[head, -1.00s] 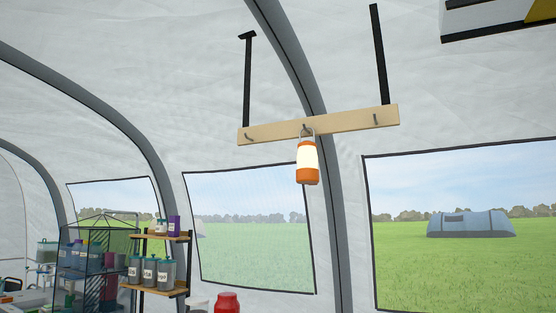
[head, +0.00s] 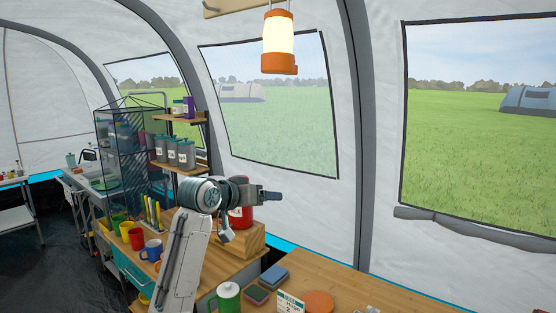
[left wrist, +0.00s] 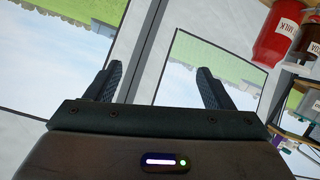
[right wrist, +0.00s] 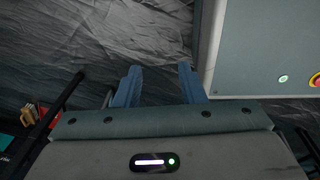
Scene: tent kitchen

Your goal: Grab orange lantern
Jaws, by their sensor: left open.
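The orange lantern (head: 279,62), with a glowing pale middle and orange top and base, hangs at the top of the head view.
A wooden hanging board (head: 240,6) shows at the top edge. A shelf (head: 180,168) with jars stands left. The space between gripper and lantern looks clear.

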